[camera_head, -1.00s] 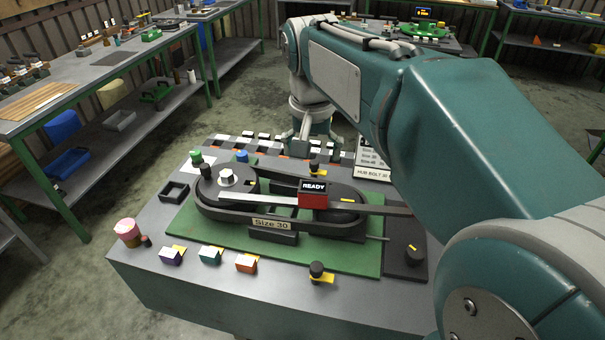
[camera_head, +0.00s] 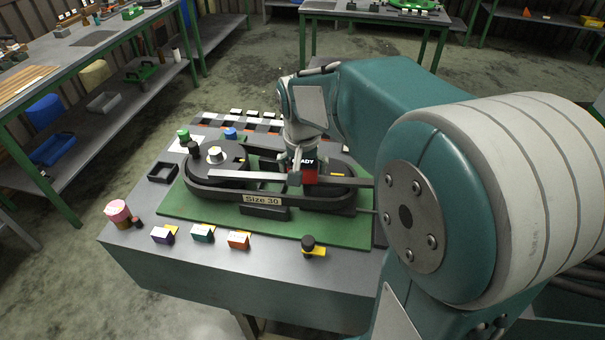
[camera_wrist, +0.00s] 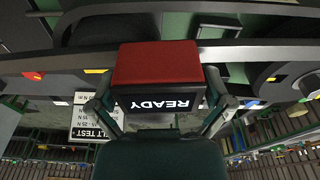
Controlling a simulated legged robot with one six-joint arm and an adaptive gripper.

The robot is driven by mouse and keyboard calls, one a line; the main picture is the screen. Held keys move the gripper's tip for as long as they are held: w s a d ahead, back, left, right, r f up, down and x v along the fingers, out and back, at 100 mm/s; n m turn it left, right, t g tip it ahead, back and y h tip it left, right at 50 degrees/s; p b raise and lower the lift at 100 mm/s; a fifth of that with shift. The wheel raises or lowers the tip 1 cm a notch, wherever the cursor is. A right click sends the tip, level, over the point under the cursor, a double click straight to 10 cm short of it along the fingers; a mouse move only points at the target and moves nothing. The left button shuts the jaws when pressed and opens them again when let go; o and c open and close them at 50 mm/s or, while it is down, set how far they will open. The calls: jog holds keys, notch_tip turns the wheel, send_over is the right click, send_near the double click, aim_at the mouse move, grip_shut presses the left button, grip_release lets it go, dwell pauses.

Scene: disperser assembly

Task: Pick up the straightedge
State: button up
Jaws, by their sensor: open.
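The straightedge (camera_head: 240,176) is a long flat grey bar lying across the top of the black belt assembly. A red block (camera_head: 309,177) with a dark READY display sits at its middle. My gripper (camera_head: 296,168) is at this block, partly covering the display in the head view. In the wrist view, the red block (camera_wrist: 155,62) fills the space between my open fingers (camera_wrist: 158,92), one on each side, and the bar (camera_wrist: 50,64) runs out to both sides. I cannot tell whether the fingers touch the block.
The belt assembly, with a Size 30 label (camera_head: 262,200), stands on a green plate (camera_head: 190,205) on the grey table (camera_head: 130,250). Small coloured blocks, a black-topped knob (camera_head: 308,243) and a pink-topped jar (camera_head: 118,212) line the front. A small black tray (camera_head: 163,172) is at left.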

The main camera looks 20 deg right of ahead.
jog(key=shift+f, duration=0.15)
jog(key=c, duration=1)
